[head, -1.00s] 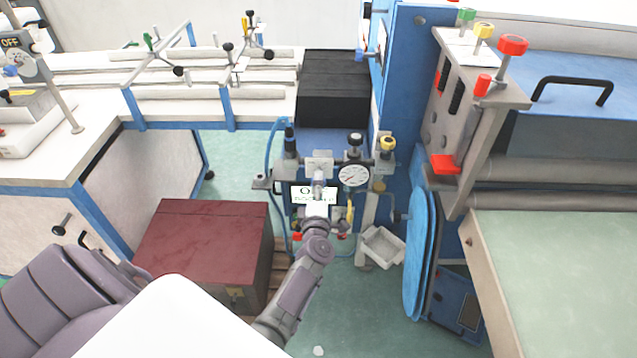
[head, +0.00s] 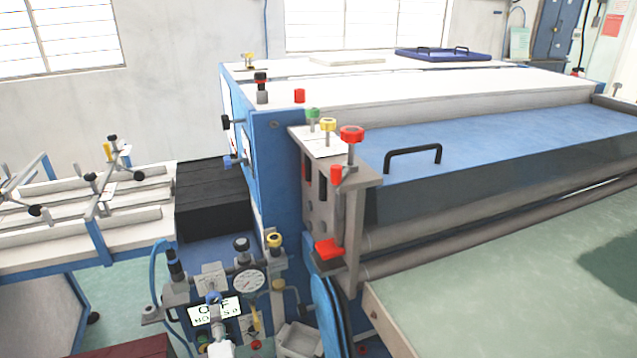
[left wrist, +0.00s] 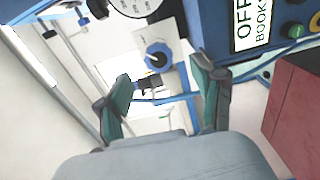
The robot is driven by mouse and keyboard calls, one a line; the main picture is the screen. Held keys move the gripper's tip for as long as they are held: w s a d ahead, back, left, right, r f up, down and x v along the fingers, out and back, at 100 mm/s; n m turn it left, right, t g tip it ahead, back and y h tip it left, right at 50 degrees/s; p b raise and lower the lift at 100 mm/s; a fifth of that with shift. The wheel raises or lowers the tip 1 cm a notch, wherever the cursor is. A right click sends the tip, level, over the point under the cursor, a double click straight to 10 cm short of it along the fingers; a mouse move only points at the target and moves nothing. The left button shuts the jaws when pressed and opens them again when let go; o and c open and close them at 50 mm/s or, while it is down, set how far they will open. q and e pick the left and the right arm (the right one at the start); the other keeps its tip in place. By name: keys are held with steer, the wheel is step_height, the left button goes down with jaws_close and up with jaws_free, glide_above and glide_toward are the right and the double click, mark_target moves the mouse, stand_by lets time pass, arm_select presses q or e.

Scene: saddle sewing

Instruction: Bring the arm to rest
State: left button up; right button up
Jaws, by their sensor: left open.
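My left gripper (left wrist: 160,72) is open in the left wrist view, its two dark green fingers spread apart. A blue knob (left wrist: 158,55) on a pale plate shows between and beyond the fingers, and I cannot tell whether they touch it. My right gripper is not in view.
A big blue machine (head: 500,140) with a black handle and a pale green table (head: 470,290) fills the right. A round gauge (head: 249,280) tops the panel. A black box (head: 212,200) and white rail bench (head: 60,245) stand left. A red box (left wrist: 295,120) is close by.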

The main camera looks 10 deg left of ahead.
arm_select(q)
steer(key=s+d+f+m+g+h, duration=0.25)
steer(key=s+d+f+m, duration=0.2)
steer(key=f, duration=0.45)
steer(key=s+d+f+m+g+h, duration=0.1)
steer(key=s+d+f+m+h, duration=0.25)
steer(key=f+m, duration=0.4)
steer(key=s+d+f+m+g+h, duration=0.1)
steer(key=s+d+f+m+h, duration=0.3)
steer(key=f, duration=0.6)
steer(key=s+f+m+g, duration=0.3)
steer(key=s+f, duration=0.2)
steer(key=s, duration=0.6)
steer(key=s+a+f+m+g, duration=0.1)
steer(key=s+f+m+g, duration=0.2)
steer(key=s, duration=0.9)
steer(key=s+a+f+m+g, duration=0.1)
steer(key=s+f+m+g, duration=0.3)
steer(key=s+f, duration=0.3)
steer(key=s, duration=0.4)
steer(key=shift+s+f+m+y, duration=0.25)
steer(key=shift+f+m+y, duration=0.05)
steer(key=shift+f+y, duration=0.1)
steer(key=shift+w, duration=0.1)
